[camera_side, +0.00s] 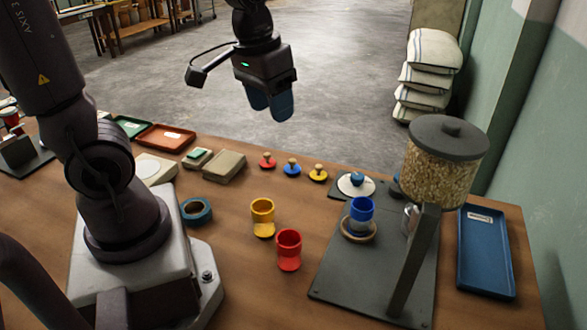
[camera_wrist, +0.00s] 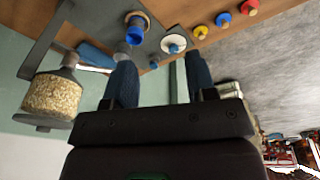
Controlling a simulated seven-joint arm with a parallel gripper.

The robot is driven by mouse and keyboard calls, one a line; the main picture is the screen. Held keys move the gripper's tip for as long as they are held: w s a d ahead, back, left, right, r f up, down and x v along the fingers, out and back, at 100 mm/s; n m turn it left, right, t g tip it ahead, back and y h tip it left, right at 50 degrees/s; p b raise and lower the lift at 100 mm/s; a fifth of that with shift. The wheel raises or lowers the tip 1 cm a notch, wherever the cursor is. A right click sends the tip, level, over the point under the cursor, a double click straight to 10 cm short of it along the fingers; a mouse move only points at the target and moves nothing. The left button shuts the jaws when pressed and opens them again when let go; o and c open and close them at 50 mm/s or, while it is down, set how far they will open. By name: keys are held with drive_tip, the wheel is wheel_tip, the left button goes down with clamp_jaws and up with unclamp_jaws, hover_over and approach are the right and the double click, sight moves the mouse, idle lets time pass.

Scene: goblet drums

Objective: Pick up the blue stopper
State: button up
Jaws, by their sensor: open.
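The blue stopper (camera_side: 292,169) is a small blue disc with a wooden knob, standing on the wooden table in the side view. It stands between a red stopper (camera_side: 267,161) and a yellow stopper (camera_side: 318,173). In the wrist view the blue stopper (camera_wrist: 223,20) is near the top edge, right of centre. My gripper (camera_side: 270,108) is open and empty, high above the table's far edge and apart from the stopper. Its two blue fingers (camera_wrist: 160,65) show spread in the wrist view, with nothing between them.
A dark plate carries a blue cup (camera_side: 361,210) and a hopper of grain (camera_side: 438,172). A white disc with a blue knob (camera_side: 356,183) lies right of the stoppers. Yellow (camera_side: 262,218) and red (camera_side: 288,251) cups stand nearer. A blue tray (camera_side: 485,250) lies at right.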

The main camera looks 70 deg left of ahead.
drive_tip(key=w+a+f+n+g, duration=0.2)
drive_tip(key=w+a+f+n, duration=0.3)
drive_tip(key=a+f, duration=0.15)
drive_tip(key=n+y, duration=0.1)
drive_tip(key=n, duration=1.1)
approach(292, 160)
drive_tip(key=f, duration=0.5)
drive_tip(key=shift+s+a, duration=0.15)
drive_tip(key=shift+s, duration=0.1)
drive_tip(key=f, duration=0.5)
drive_tip(key=shift+w+a+f, duration=0.1)
drive_tip(key=shift+w+a, duration=0.2)
clamp_jaws()
